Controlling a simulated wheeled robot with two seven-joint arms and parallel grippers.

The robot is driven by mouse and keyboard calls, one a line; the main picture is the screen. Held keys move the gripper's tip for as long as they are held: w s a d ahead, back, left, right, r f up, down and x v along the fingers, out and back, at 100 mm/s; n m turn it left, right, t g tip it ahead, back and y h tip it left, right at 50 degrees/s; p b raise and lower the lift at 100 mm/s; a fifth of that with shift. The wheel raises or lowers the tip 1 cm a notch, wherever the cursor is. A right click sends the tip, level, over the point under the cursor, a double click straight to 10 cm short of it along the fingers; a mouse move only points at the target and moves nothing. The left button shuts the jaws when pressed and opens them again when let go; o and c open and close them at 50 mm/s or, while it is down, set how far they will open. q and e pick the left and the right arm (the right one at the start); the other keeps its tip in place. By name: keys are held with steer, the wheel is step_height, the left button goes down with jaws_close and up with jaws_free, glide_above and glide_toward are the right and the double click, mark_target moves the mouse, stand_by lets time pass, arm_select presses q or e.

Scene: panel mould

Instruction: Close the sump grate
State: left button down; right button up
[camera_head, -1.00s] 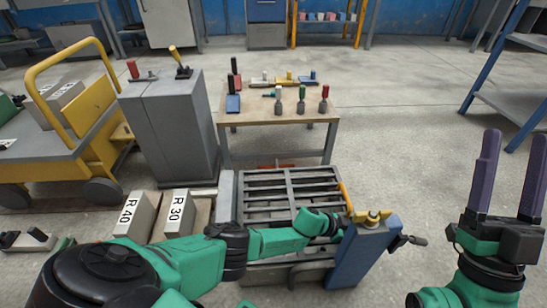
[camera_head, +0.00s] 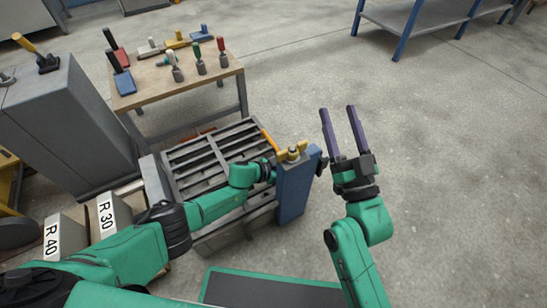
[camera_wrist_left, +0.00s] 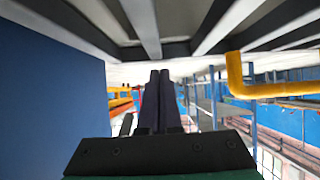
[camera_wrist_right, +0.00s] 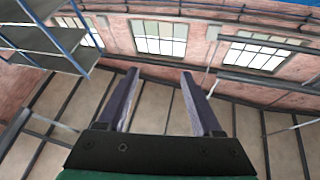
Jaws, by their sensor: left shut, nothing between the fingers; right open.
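The sump grate (camera_head: 208,160) is a grey slatted panel left of a blue post (camera_head: 295,190), with a yellow bar (camera_head: 270,141) at its far right corner. In the left wrist view its slats (camera_wrist_left: 147,25) pass overhead and the yellow bar (camera_wrist_left: 234,75) hangs at the right. My left gripper (camera_wrist_left: 159,75) is shut and empty, below the slats. In the head view its fingers are hidden near the grate's right side. My right gripper (camera_head: 337,110) is open and empty, raised right of the post; its spread fingers also show in the right wrist view (camera_wrist_right: 160,73).
A wooden table (camera_head: 150,92) with several tools stands behind the grate. A grey cabinet (camera_head: 70,125) and blocks marked R 30 (camera_head: 107,212) and R 40 (camera_head: 52,238) are at the left.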

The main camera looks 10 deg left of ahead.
arm_select(q)
steer(key=shift+w+r+p, duration=0.1)
steer(key=shift+r+p, duration=0.7)
steer(key=shift+r, duration=0.05)
steer(key=shift+r+p, duration=0.9)
steer(key=shift+p, duration=0.1)
arm_select(e)
steer(key=s+a+f+m+g+h, duration=0.1)
steer(key=s+f+g, duration=0.45)
steer(key=f, duration=0.75)
steer(key=s+a+f+g+h, duration=0.1)
steer(key=s+f+g, duration=0.45)
steer(key=f, duration=0.75)
arm_select(q)
steer(key=d+r+p+v, duration=0.1)
steer(key=p+v, duration=0.7)
steer(key=v, duration=0.1)
steer(key=shift+w+a+r, duration=0.15)
steer(key=shift+a+r, duration=0.05)
steer(key=shift+r, duration=0.35)
arm_select(e)
steer(key=s+d+r+n+g+h, duration=0.1)
steer(key=d+r, duration=0.3)
steer(key=r, duration=0.4)
steer(key=shift+g+h, duration=0.3)
steer(key=shift+g, duration=0.6)
arm_select(q)
steer(key=shift+a, duration=0.1)
arm_select(e)
steer(key=shift+s, duration=0.15)
